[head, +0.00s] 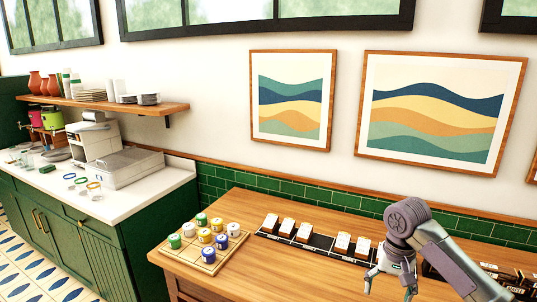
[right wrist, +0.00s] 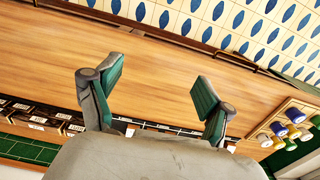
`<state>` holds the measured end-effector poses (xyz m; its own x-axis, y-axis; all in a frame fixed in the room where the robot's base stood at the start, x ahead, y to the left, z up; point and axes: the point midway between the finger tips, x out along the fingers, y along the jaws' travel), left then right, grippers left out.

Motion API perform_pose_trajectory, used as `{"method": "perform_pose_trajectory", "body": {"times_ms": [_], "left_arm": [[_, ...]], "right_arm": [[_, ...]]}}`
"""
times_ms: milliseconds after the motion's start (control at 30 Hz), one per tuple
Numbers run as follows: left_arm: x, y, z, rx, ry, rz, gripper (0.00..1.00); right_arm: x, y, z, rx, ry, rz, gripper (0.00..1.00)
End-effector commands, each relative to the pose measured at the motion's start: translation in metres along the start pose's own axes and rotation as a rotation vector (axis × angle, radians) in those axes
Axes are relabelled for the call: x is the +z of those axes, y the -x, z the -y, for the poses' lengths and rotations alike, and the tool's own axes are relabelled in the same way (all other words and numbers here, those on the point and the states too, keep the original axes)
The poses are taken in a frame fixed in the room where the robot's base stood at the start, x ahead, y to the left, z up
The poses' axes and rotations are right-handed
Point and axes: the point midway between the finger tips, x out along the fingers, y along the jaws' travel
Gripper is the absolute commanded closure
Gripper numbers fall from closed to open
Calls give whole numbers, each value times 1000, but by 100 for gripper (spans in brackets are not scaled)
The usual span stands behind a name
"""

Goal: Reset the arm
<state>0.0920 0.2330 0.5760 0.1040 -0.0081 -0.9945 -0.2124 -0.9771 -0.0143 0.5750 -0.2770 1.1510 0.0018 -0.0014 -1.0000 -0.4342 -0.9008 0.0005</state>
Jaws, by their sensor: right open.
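My right arm comes in from the right in the head view and bends down over the wooden counter (head: 232,274). Its gripper (head: 389,283) hangs in front of the black strip of cards. In the right wrist view the two green-padded fingers (right wrist: 160,88) are spread wide apart with nothing between them. Bare wood of the counter (right wrist: 200,60) shows beyond them. My left arm and gripper are not in view.
A wooden tray (head: 178,256) with several colored-lid jars stands on the counter left of my right gripper. A black strip (head: 318,246) holding white cards runs along the back. Dark labelled boxes (head: 507,271) stand at right. Counter wood in front is clear.

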Motion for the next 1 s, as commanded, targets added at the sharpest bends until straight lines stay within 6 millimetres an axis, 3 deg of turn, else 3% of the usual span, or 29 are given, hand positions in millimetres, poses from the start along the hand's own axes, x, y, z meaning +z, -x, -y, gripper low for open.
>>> {"method": "perform_pose_trajectory", "body": {"times_ms": [367,567,767,867,1000], "left_arm": [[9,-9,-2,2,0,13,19],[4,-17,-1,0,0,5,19],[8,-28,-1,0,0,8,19],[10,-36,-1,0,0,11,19],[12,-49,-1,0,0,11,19]], "right_arm": [[-6,-59,10,-47,11,-7,19],[-8,-115,14,-81,22,-20,19],[-2,-201,14,-113,43,-45,19],[10,-264,8,-121,63,-63,19],[44,-366,-11,-113,113,-96,19]]}}
